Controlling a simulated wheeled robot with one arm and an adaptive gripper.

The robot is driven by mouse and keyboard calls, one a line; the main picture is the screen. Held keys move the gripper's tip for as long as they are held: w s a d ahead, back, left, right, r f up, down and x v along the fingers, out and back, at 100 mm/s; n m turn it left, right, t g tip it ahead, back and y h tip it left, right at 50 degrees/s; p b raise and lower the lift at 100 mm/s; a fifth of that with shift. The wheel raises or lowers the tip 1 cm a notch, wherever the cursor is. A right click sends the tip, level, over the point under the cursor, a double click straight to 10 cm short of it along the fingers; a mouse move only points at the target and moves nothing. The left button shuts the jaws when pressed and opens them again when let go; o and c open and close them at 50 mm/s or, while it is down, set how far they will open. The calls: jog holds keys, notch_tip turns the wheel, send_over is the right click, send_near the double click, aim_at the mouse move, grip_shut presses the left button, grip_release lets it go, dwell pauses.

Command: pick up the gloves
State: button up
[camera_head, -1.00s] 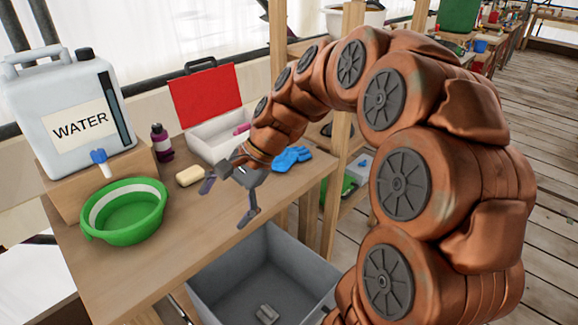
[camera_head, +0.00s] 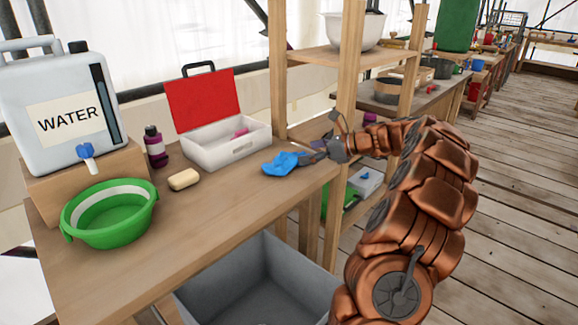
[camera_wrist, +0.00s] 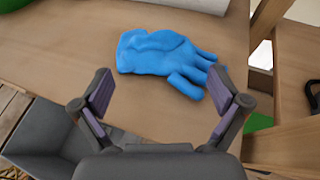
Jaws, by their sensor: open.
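The blue gloves (camera_head: 283,163) lie on the wooden table near its right end, in front of the white box. In the wrist view the blue gloves (camera_wrist: 165,58) lie flat ahead of my fingers, with their finger part toward the right finger. My gripper (camera_head: 312,156) is just to the right of the gloves in the head view. In the wrist view my gripper (camera_wrist: 162,98) has its two fingers wide apart with nothing between them. The right fingertip is close to the glove's fingers; I cannot tell whether they touch.
The white box with a raised red lid (camera_head: 232,147) stands behind the gloves. Soap (camera_head: 184,179), a green basin (camera_head: 108,215), a purple bottle (camera_head: 155,147) and a water jug (camera_head: 60,105) are further left. A wooden shelf post (camera_head: 277,70) rises behind. A grey bin (camera_head: 262,275) stands below the table edge.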

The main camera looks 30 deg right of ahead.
aim_at(286, 158)
jog(key=shift+s+f+b+x, duration=0.15)
jog(key=shift+b+x, duration=0.1)
jog(key=shift+x, duration=1.6)
jog(key=shift+s+f+b+x, duration=0.1)
jog(key=shift+f+b+x, duration=0.1)
jog(key=shift+x, duration=1.7)
jog(key=shift+a+r, duration=0.1)
jog(key=shift+a, duration=0.05)
jog(key=c, duration=1.1)
jog(key=shift+c, duration=0.2)
jog(key=shift+r, duration=0.15)
